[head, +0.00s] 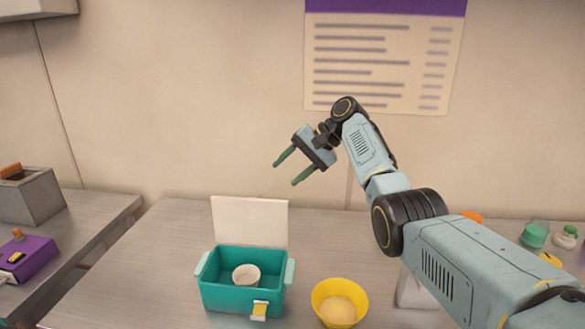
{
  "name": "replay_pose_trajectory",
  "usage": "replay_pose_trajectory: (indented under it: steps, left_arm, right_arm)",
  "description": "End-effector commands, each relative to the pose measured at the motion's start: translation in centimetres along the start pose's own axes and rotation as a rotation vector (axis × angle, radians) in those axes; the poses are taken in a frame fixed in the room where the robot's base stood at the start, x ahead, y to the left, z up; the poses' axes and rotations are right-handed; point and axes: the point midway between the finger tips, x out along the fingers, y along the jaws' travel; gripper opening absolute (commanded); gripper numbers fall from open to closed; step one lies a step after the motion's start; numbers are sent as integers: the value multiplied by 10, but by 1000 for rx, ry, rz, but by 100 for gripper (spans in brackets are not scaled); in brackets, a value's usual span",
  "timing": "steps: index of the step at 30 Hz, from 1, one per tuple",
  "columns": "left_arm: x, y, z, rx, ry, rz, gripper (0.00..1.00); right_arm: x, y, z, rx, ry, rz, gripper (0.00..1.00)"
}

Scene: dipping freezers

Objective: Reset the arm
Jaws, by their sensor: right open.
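My right arm reaches in from the lower right and is raised over the counter. My right gripper (288,169) is open and empty, with its two green fingers apart and pointing down to the left. It hangs in the air in front of the wall, above and behind the open teal box, touching nothing. My left gripper does not show.
A teal box (222,296) with its white lid up holds a small pale cup (246,276). A yellow bowl (355,291) with pale contents stands right of it. Green-and-white items (535,235) sit at right. A purple box (38,257) and grey container (40,200) stand left.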

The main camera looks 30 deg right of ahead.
Motion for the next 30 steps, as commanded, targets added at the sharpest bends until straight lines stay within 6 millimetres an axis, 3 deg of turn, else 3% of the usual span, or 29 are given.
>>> replay_pose_trajectory:
  steps: [20, 30]
  left_arm:
    - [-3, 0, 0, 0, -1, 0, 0]
    - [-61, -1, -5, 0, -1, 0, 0]
  right_arm:
    - [-8, -3, 0, 0, 0, 0, 50]
    - [-49, -44, 5, 0, 0, 0, 50]
